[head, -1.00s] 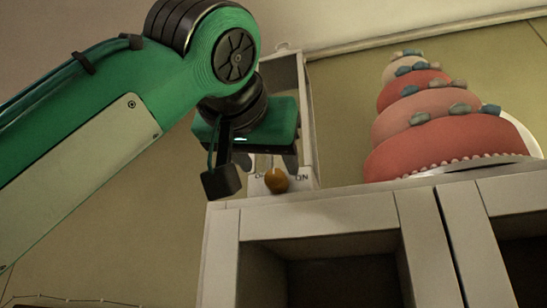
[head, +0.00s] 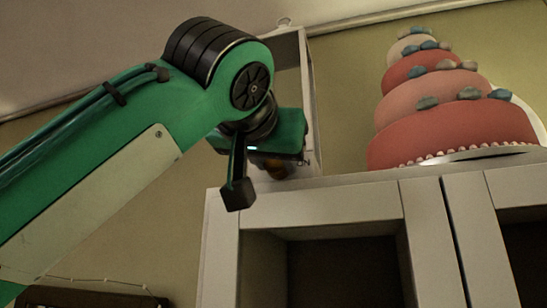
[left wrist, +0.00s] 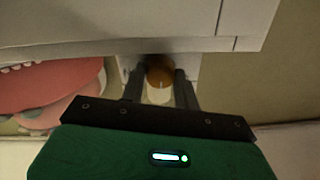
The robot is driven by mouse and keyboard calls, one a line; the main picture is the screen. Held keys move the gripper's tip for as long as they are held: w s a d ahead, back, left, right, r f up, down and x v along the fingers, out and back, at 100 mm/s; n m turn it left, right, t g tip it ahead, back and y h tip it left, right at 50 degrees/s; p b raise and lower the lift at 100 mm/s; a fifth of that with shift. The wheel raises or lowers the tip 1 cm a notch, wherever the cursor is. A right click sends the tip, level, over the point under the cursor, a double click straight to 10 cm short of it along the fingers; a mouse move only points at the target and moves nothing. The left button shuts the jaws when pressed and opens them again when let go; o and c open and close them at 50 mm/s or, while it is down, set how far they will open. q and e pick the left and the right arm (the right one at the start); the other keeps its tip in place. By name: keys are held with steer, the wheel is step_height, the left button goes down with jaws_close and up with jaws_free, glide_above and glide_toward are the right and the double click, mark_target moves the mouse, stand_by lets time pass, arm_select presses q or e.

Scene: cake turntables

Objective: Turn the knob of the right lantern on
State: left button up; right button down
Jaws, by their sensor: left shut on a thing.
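One white-framed lantern (head: 307,100) stands on the cabinet top, left of the cake in the head view. Its round orange-brown knob (head: 279,172) is low on its front and mostly hidden by my left gripper. In the left wrist view the knob (left wrist: 160,72) sits between the two dark fingers, with a pale strip (left wrist: 158,96) in front of it. My left gripper (left wrist: 160,88) is shut on the knob. In the head view the left gripper (head: 276,166) covers the lantern's lower front, and the ON/OFF lettering is hidden. My right gripper is out of view.
A tiered pink cake (head: 450,135) on a stand (head: 484,153) is to the right of the lantern. The white cabinet (head: 320,210) below has open dark compartments. A dark board (head: 85,298) shows at the lower left.

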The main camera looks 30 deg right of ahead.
arm_select(q)
steer(key=shift+m, duration=2.1)
steer(key=o, duration=1)
steer(key=shift+c, duration=0.2)
